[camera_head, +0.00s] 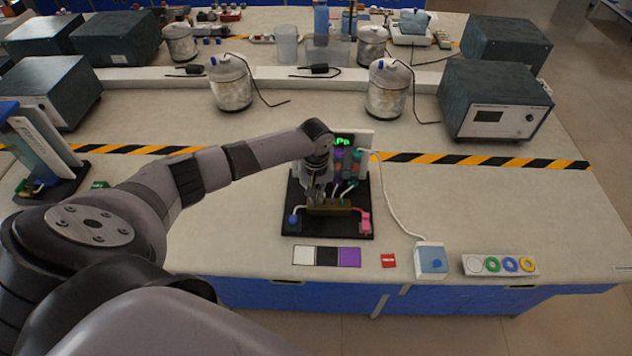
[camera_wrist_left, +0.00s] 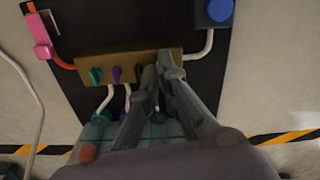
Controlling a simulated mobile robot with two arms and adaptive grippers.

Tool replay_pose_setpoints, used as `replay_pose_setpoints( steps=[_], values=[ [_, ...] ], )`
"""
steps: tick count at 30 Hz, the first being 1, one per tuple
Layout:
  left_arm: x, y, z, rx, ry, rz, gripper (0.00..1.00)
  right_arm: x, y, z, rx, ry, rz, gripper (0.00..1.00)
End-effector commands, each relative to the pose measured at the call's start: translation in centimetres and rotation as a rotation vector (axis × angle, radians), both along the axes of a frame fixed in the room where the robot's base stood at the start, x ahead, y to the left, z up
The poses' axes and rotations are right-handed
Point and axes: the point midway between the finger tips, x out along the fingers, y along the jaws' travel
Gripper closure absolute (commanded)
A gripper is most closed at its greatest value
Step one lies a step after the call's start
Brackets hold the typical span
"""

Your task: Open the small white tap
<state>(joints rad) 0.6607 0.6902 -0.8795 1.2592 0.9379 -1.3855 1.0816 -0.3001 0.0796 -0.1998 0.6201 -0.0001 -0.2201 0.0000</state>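The small white tap cannot be made out in either view. A brass manifold (camera_wrist_left: 120,64) on a black board carries a row of small taps. A teal tap (camera_wrist_left: 96,75), a purple tap (camera_wrist_left: 116,74) and a dark tap (camera_wrist_left: 138,73) show on it in the left wrist view. My left gripper (camera_wrist_left: 161,70) is at the manifold's right part, its fingertips close together and covering what lies there. Whether they touch or hold a tap is hidden. In the head view my left gripper (camera_head: 318,190) is over the board, just behind the manifold (camera_head: 328,208). My right gripper is not in view.
A pink connector (camera_head: 365,221) and a blue one (camera_head: 294,219) flank the manifold. Colour cards (camera_head: 303,256), a blue-button box (camera_head: 431,261) and a ring strip (camera_head: 500,265) lie in front.

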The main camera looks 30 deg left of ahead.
Motion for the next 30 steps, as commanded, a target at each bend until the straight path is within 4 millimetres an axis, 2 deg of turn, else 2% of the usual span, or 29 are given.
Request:
replay_pose_setpoints(
  steps=[1,9,13,23,27,30],
  values=[
    [-0.2,-0.2,0.7,-0.004,0.007,0.053,1.00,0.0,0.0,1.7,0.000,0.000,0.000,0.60],
    [-0.2,-0.2,0.6,-0.003,0.007,0.370,1.00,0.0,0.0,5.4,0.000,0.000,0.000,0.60],
    [-0.2,-0.1,0.2,-0.001,0.005,0.453,1.00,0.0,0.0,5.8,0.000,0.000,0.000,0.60],
    [-0.1,-0.1,0.1,-0.001,0.003,0.473,1.00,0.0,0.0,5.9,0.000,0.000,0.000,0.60],
    [-0.2,-0.2,0.3,-0.004,0.005,0.615,1.00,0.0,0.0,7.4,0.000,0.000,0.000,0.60],
    [-0.2,-0.2,-0.1,-0.003,0.006,0.792,1.00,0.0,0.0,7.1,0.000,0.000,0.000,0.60]
  ],
)
